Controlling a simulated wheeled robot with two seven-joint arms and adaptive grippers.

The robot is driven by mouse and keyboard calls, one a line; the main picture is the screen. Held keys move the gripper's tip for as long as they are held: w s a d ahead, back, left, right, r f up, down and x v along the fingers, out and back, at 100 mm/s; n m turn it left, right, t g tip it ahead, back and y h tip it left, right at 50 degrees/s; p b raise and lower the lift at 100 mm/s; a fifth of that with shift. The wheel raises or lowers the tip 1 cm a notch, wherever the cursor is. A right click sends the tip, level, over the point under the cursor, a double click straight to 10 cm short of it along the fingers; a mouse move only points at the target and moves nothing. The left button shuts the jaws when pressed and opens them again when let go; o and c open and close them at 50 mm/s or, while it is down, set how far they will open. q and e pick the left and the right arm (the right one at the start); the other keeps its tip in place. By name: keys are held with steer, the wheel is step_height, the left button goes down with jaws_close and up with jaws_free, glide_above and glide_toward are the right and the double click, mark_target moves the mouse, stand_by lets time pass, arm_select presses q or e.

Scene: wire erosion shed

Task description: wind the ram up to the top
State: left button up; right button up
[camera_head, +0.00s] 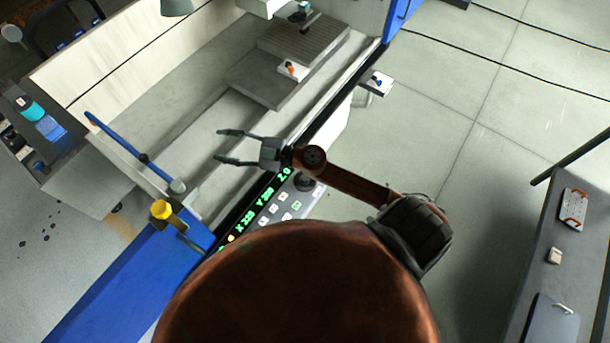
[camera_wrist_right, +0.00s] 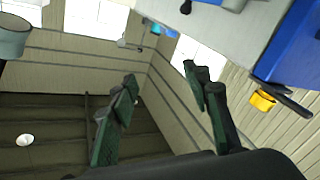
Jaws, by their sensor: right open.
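My right gripper (camera_head: 217,145) is open and empty, with its fingers pointing left over the machine's pale tank area in the head view. Its two dark fingers stand apart in the right wrist view (camera_wrist_right: 160,76). Close beside it is a control panel with a green readout (camera_head: 264,205) and rows of buttons. A dark round knob (camera_head: 304,182) sits at the panel's upper end, next to my right wrist. A white block (camera_head: 262,8) is cut off at the top edge; I cannot tell whether it is the ram. My left gripper is not in view.
A dark slotted table (camera_head: 303,40) stands in the tank. A yellow-topped part (camera_head: 161,210) and a blue bar (camera_head: 117,138) are left of my gripper. A grey bench (camera_head: 540,240) with small items is at the right. The floor between is mostly clear.

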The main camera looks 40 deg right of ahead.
steer(key=s+a+f+n+g, duration=0.3)
steer(key=a+f+g, duration=0.1)
steer(key=g, duration=0.1)
steer(key=g+h, duration=0.9)
steer(key=h, duration=0.3)
glide_above(305, 180)
steer(key=w, duration=0.1)
steer(key=shift+m, duration=0.3)
steer(key=f, duration=1.9)
steer(key=shift+d+f+p, duration=0.1)
steer(key=shift+d+p, duration=0.25)
steer(key=shift+p, duration=0.05)
step_height(305, 180, down, 7)
steer(key=shift+f+p, duration=0.2)
steer(key=shift+p, duration=0.35)
steer(key=shift+c, duration=0.4)
steer(key=c, duration=1.1)
